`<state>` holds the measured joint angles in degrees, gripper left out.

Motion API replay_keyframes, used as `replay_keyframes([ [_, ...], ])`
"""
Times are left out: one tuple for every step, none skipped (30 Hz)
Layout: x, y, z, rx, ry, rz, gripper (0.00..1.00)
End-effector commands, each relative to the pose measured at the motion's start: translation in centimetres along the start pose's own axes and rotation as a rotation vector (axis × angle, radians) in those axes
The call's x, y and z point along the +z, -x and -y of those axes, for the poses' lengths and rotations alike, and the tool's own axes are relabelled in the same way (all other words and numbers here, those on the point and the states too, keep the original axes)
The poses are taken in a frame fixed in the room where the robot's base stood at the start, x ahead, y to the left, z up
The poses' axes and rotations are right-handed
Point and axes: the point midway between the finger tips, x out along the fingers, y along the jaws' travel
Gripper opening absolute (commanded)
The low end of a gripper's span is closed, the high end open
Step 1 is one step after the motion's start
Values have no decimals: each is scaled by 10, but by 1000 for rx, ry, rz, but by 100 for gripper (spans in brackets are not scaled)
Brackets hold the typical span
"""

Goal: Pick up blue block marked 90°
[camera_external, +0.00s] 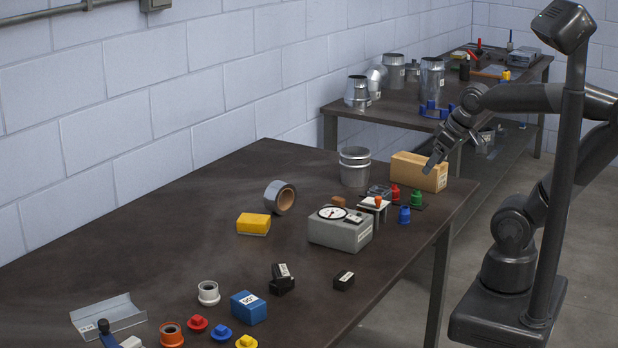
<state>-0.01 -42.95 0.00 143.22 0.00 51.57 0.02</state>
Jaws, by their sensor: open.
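The blue block (248,308) sits on the near part of the dark table, with a white label on its top that appears to read 90°. It stands among small coloured parts and nothing covers it. My gripper (432,163) is open and empty. It hangs over the table's right side, close to the tan box, well away from the blue block, up and to the right of it in the picture. Whether its fingers touch the tan box cannot be told.
Near the blue block are a white ring (208,293), a blue knob (221,333), a red knob (197,324) and black blocks (283,280). A grey gauge box (340,232), tan box (418,173) and metal cylinder (354,167) stand farther back. The table's left middle is clear.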

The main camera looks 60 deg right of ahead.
Motion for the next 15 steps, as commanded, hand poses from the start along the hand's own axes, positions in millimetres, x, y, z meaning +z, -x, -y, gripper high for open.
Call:
replay_keyframes([
  [-2, 0, 1, -2, 0, 2, 71],
  [-4, 0, 2, -4, -1, 3, 71],
  [-9, 1, 4, -7, -2, 8, 71],
  [-13, 1, 6, -11, -4, 14, 71],
  [-19, 1, 8, -15, -7, 19, 71],
  [-28, 1, 12, -22, -12, 30, 71],
  [-36, 1, 16, -27, -16, 39, 71],
  [-44, 1, 21, -33, -21, 47, 71],
  [-56, 0, 27, -40, -28, 60, 71],
  [-65, -1, 33, -46, -33, 71, 71],
  [-74, -2, 39, -51, -38, 82, 71],
  [-86, -4, 47, -57, -46, 96, 71],
  [-94, -5, 53, -61, -52, 106, 71],
  [-103, -7, 60, -65, -57, 116, 71],
  [-114, -10, 69, -69, -65, 131, 71],
])
